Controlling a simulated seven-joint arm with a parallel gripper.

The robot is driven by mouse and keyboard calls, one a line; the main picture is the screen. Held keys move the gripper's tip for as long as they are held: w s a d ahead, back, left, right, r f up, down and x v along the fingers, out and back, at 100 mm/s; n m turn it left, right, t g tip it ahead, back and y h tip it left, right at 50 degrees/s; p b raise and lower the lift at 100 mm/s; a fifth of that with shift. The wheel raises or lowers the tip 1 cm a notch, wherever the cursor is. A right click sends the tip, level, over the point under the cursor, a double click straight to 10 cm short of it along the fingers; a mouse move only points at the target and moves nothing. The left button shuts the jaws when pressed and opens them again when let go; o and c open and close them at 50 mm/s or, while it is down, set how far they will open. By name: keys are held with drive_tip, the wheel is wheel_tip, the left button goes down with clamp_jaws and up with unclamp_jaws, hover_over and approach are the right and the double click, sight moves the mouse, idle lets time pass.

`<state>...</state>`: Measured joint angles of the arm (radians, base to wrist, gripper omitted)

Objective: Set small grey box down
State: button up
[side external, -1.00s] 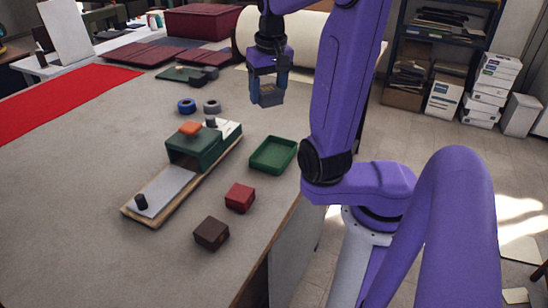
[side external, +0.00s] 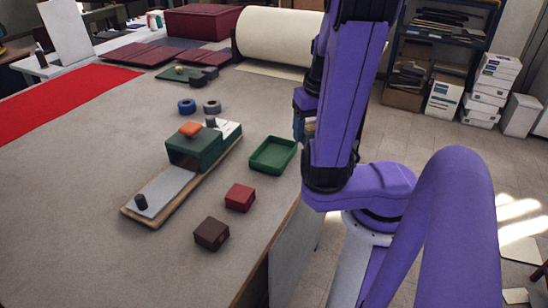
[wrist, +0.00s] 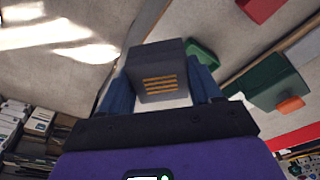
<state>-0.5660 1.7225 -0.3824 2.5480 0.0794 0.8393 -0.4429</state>
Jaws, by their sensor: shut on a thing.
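The small grey box (wrist: 158,60), dark grey with yellow stripes on one face, is held between the blue fingers of my gripper (wrist: 160,85) in the wrist view. My gripper is shut on it, in the air. In the side external view, my gripper (side external: 300,126) is mostly hidden behind my purple arm, beside the table's right edge; the box cannot be made out clearly there.
A green tray (side external: 257,156) lies empty near the table's right edge. Left of it stands a board (side external: 165,193) with a green housing (side external: 193,150) and orange block. A red box (side external: 240,198) and a brown box (side external: 211,233) sit in front. Bare table lies around them.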

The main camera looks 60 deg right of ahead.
drive_tip(key=shift+w+d+f, duration=0.1)
drive_tip(key=shift+w+f, duration=0.2)
drive_tip(key=shift+f, duration=0.15)
drive_tip(key=w+d+f, duration=0.3)
drive_tip(key=w+f, duration=0.1)
drive_tip(key=w, duration=0.3)
hover_over(274, 156)
drive_tip(key=f, duration=0.3)
drive_tip(key=a+f, duration=0.1)
drive_tip(key=f, duration=0.1)
drive_tip(key=shift+s, duration=0.35)
drive_tip(key=shift+w+d+f, duration=0.15)
drive_tip(key=shift+w+f, duration=0.05)
drive_tip(key=shift+f, duration=1.6)
drive_tip(key=shift+f, duration=0.15)
drive_tip(key=o, duration=0.9)
